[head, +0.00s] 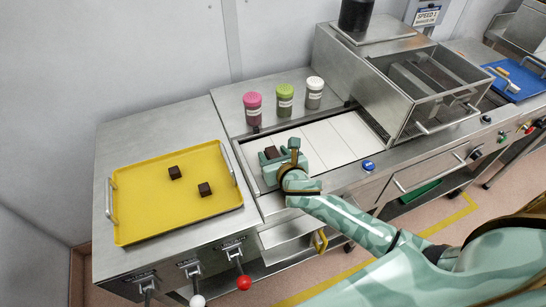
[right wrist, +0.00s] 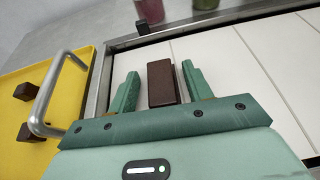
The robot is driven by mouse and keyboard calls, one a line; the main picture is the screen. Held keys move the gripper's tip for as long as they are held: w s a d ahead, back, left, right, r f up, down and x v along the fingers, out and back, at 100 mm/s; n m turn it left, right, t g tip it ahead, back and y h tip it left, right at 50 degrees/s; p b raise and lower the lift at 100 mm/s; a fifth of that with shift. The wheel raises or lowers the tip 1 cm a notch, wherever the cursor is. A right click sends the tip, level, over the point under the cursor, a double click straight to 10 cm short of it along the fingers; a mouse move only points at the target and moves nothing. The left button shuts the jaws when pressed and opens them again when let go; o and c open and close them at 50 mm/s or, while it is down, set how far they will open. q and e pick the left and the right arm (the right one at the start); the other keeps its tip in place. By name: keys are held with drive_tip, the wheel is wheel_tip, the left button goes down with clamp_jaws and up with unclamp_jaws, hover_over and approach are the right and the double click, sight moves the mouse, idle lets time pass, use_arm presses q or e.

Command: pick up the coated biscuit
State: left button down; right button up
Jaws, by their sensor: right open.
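A dark brown coated biscuit (head: 271,152) lies on the white belt surface beside the yellow tray. In the right wrist view the biscuit (right wrist: 163,83) stands between the two green fingers of my right gripper (right wrist: 161,88), with a gap on each side. My right gripper (head: 279,157) is open around it. Two more brown coated biscuits (head: 175,172) (head: 205,189) sit apart on the yellow tray (head: 140,205). My left gripper is not in view.
Pink (head: 253,106), green (head: 285,99) and white (head: 314,92) jars stand behind the belt (head: 347,135). A steel open-topped box (head: 397,80) stands to the right. The tray's metal handle (right wrist: 50,92) is just left of my right gripper. The belt to the right is clear.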

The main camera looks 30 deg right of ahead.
drive_tip(key=shift+s+r, duration=0.1)
drive_tip(key=shift+c, duration=0.7)
drive_tip(key=c, duration=0.9)
drive_tip(key=shift+r, duration=0.1)
